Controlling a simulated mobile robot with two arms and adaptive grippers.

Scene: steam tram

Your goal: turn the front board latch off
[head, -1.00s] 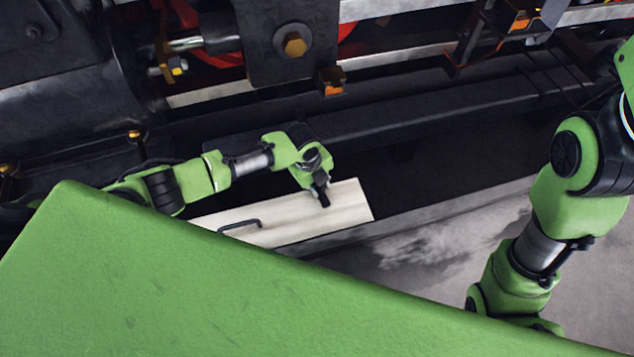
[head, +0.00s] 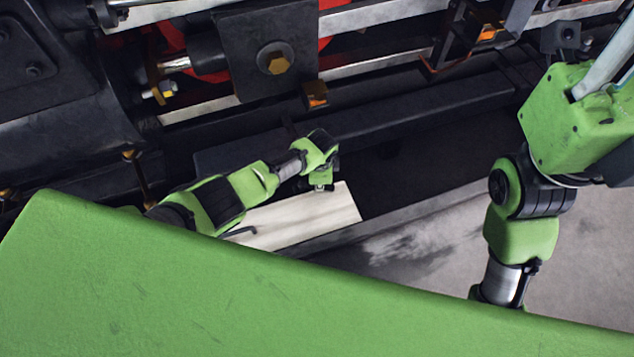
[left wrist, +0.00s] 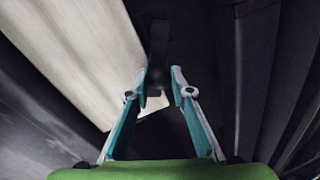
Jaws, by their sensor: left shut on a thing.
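The pale front board (head: 335,212) lies along the dark recess beside the tram, and my green body covers its lower left part. It also shows in the left wrist view (left wrist: 85,45). The dark latch (left wrist: 158,45) is a narrow bar with a rounded end, by the board's edge in the left wrist view. My left gripper (left wrist: 160,88) has a teal finger on either side of the latch's rounded end and is shut on it. In the head view my left gripper (head: 321,186) is over the board's far edge and hides the latch. My right gripper is out of view.
A dark curved handle (head: 240,231) stands on the board, partly hidden. Black tram parts, including a plate with a brass bolt (head: 276,61), fill the far side. A dark beam (head: 420,115) runs behind the board. Bare grey floor (head: 420,245) lies right of it.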

